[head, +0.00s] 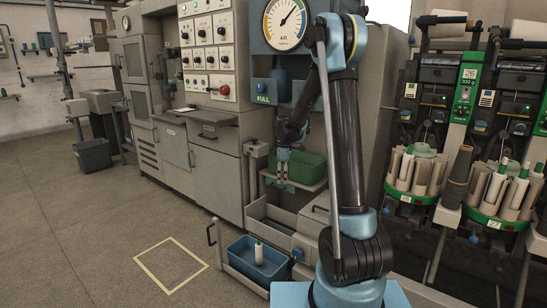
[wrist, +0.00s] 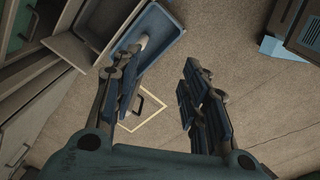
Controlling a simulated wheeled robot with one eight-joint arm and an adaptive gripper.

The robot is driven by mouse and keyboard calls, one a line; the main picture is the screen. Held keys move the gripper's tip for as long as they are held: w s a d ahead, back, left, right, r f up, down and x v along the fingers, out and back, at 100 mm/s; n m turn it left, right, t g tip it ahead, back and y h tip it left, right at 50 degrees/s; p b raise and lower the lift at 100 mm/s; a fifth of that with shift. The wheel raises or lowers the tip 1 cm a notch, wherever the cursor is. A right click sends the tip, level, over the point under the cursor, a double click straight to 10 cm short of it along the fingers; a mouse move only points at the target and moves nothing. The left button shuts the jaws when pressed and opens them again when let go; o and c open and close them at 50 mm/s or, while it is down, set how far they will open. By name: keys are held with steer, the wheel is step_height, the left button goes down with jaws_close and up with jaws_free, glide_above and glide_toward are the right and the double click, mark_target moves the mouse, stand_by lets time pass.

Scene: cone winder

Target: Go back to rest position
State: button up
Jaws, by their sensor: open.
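My arm (head: 347,140), black and light blue, stands upright in the middle of the head view and bends over at the top. My gripper (head: 282,172) hangs low behind it, in front of the green bin (head: 309,167); the two overlap in the picture and I cannot tell the gap. In the wrist view my gripper (wrist: 160,88) is open, with its two blue-padded fingers wide apart and only floor between them. The tray (wrist: 172,35) also shows beyond the left finger in the wrist view.
A grey cabinet with a control panel (head: 208,55) stands behind to the left. Winding machines with yarn tubes (head: 415,170) stand at the right. A yellow square (head: 170,264) marks bare floor at the lower left, and the floor there is clear.

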steer(key=s+d+r+m, duration=0.3)
steer(key=s, duration=0.4)
steer(key=s+d+r+m, duration=0.2)
steer(key=s+d+r, duration=0.2)
steer(key=s, duration=0.4)
steer(key=s+d+r+m, duration=0.3)
steer(key=s, duration=0.4)
steer(key=s+d+f+m, duration=0.1)
steer(key=s+f+m, duration=0.1)
steer(key=s, duration=0.4)
steer(key=s+d+f+m+t, duration=0.1)
steer(key=s+d+f+m, duration=0.1)
steer(key=s, duration=0.5)
steer(key=s+d+f+m, duration=0.1)
steer(key=s+f+m, duration=0.2)
steer(key=s, duration=0.3)
steer(key=shift+s+d+m, duration=0.3)
steer(key=shift+s+m, duration=0.05)
steer(key=shift+m, duration=0.25)
steer(key=shift+o, duration=0.3)
steer(key=shift+w+f, duration=0.15)
steer(key=shift+w, duration=0.3)
